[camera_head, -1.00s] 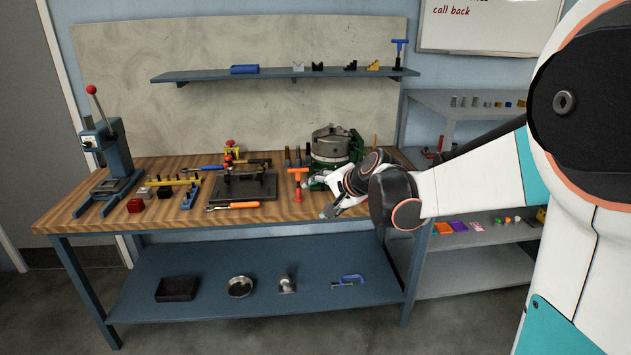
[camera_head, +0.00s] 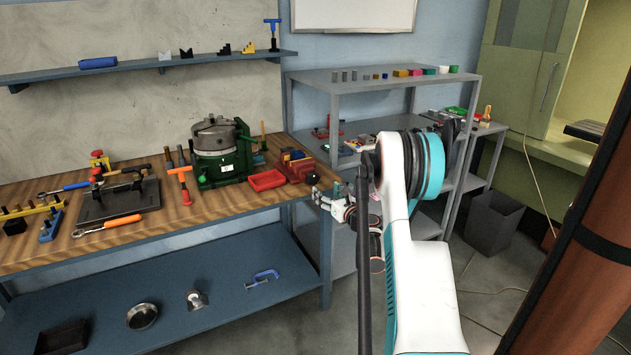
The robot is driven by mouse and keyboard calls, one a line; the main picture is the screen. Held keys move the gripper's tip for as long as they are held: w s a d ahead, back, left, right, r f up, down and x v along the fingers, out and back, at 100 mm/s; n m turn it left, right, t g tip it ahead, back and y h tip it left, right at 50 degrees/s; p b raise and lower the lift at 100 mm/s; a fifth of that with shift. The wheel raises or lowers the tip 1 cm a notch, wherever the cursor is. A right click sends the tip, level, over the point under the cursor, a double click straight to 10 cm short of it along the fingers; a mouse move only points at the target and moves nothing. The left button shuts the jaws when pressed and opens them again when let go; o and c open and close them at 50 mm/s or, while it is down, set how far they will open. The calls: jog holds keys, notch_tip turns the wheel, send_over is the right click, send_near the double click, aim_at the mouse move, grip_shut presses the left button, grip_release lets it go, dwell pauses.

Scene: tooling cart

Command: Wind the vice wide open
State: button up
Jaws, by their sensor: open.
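A red vice (camera_head: 296,168) with brass or wood-coloured parts sits at the right end of the wooden workbench (camera_head: 235,199). Its handle and the gap between its jaws are too small to make out. My gripper (camera_head: 322,197) is just past the bench's right end, to the right of and slightly below the vice. It looks open and empty, and appears apart from the vice. My arm comes up from the bottom right behind it and hides part of the shelving.
A red tray (camera_head: 266,180) and a green machine with a round chuck (camera_head: 217,140) stand left of the vice. A grey shelf unit (camera_head: 385,87) with small blocks is behind my arm. A grey bin (camera_head: 494,222) stands on the floor at right.

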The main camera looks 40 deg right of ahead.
aim_at(314, 179)
jog(key=shift+m, duration=0.3)
jog(key=w+d+b, duration=0.1)
jog(key=w, duration=0.3)
jog(key=w+d+b, duration=0.1)
jog(key=w, duration=0.3)
jog(key=w+d+b, duration=0.1)
jog(key=w+b, duration=0.1)
jog(key=w, duration=0.2)
jog(key=shift+d+f, duration=0.2)
jog(key=shift+f, duration=0.2)
jog(key=shift+w+r, duration=0.1)
jog(key=shift+w, duration=0.5)
jog(key=c, duration=1.1)
